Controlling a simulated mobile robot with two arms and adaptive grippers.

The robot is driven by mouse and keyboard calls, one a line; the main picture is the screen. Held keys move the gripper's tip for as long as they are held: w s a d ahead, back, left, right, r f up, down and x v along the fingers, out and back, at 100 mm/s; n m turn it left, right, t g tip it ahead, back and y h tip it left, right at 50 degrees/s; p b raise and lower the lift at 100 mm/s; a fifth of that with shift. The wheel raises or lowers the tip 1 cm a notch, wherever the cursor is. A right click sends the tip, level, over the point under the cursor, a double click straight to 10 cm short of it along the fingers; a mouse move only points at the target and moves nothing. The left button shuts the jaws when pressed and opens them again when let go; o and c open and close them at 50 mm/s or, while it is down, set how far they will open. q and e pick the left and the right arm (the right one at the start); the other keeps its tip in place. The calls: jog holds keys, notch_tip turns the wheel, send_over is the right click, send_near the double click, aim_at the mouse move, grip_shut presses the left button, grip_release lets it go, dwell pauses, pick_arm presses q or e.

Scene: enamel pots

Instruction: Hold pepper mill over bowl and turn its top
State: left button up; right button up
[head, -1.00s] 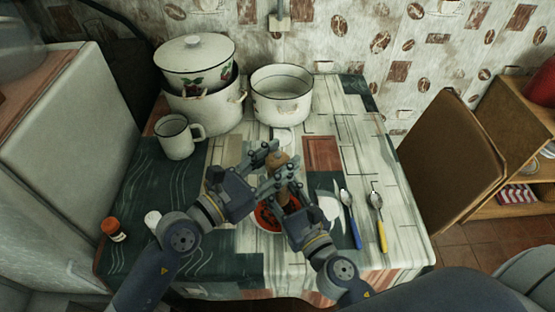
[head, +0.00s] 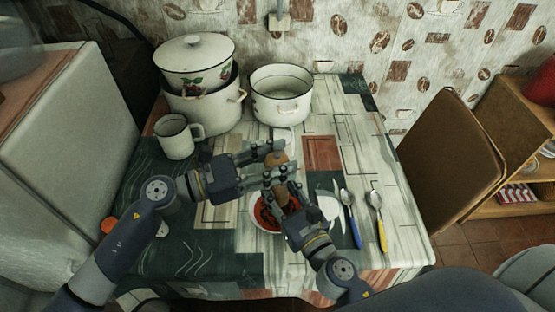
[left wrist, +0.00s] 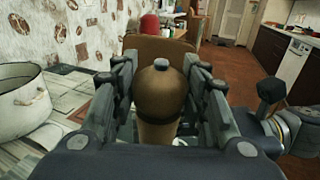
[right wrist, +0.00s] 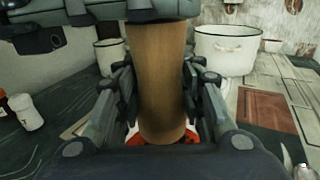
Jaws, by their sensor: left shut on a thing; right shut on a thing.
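The wooden pepper mill (right wrist: 160,75) stands upright over the bowl (head: 262,224), which holds red food. My left gripper (head: 274,156) is shut on the mill's rounded top; the top (left wrist: 165,95) with its small knob shows between the fingers in the left wrist view. My right gripper (head: 277,187) is shut on the mill's body below, with fingers on both sides of it in the right wrist view. Much of the mill is hidden behind the fingers in the head view, and the right arm covers part of the bowl.
A white mug (head: 176,138), stacked enamel pots (head: 205,108) and an open pot (head: 281,97) stand at the back. Blue (head: 353,225) and yellow (head: 379,225) handled spoons lie right of the bowl. An orange-capped jar (head: 109,226) is partly behind my left arm.

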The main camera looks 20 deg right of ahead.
pick_arm(q)
jog(key=shift+w+a+m+g, duration=0.15)
jog(key=shift+m+g, duration=0.15)
jog(key=shift+g, duration=0.2)
jog(key=o, duration=1.1)
jog(key=a, duration=1.2)
